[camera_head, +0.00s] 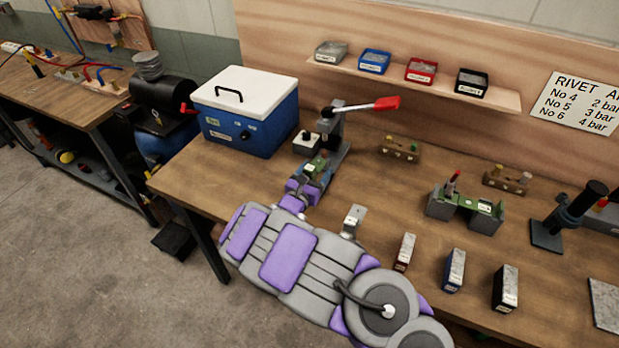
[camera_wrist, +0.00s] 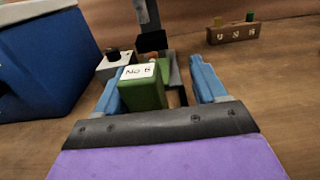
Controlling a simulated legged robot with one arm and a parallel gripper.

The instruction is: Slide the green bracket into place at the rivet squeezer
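The green bracket (camera_wrist: 143,92), with a white label that seems to read "No 6", stands between the blue fingers of my gripper (camera_wrist: 160,88) in the wrist view. It is close beside the left finger; whether they touch is unclear. A clear gap separates it from the right finger, so my gripper is open. In the head view the bracket (camera_head: 319,163) is small, at the end of my gripper (camera_head: 312,176). The rivet squeezer (camera_head: 334,128), with its red-tipped lever, stands just behind the bracket. The contact between bracket and squeezer is hidden.
A blue cooler box (camera_head: 245,132) with a white lid stands left of the squeezer. A green fixture (camera_head: 467,209) and a black press (camera_head: 548,234) are to the right. Several blocks stand along the bench's front edge. Bins sit on a shelf (camera_head: 420,84) behind.

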